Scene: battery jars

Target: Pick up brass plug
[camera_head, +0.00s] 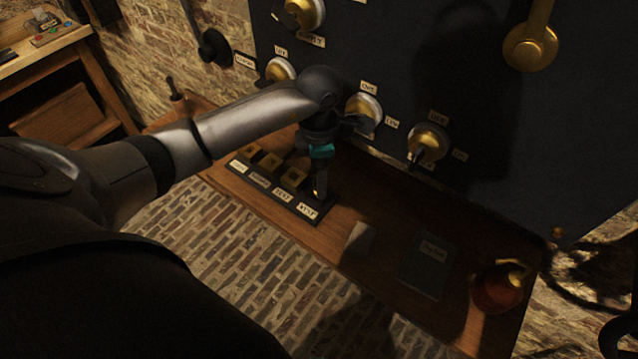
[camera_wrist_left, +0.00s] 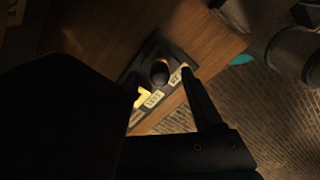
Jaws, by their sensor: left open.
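A dark rack (camera_head: 233,165) with small brass plugs and white labels lies on the wooden bench, below the panel. Brass plugs (camera_head: 294,177) stand in a row in it. My left gripper (camera_head: 319,192) points down over the rack's near-right end and is open. In the left wrist view one finger (camera_wrist_left: 203,102) shows right of a dark round-topped piece (camera_wrist_left: 160,73) at the end of the rack. A bright brass plug (camera_wrist_left: 142,96) is beside that piece. Contact with the fingers cannot be told. The right gripper is not in view.
The dark panel with brass dials (camera_head: 427,142) rises behind the bench. A dark labelled plate (camera_head: 428,262), a small grey block (camera_head: 359,238) and a red rounded object (camera_head: 497,287) are on the bench to the right. Brick floor lies in front.

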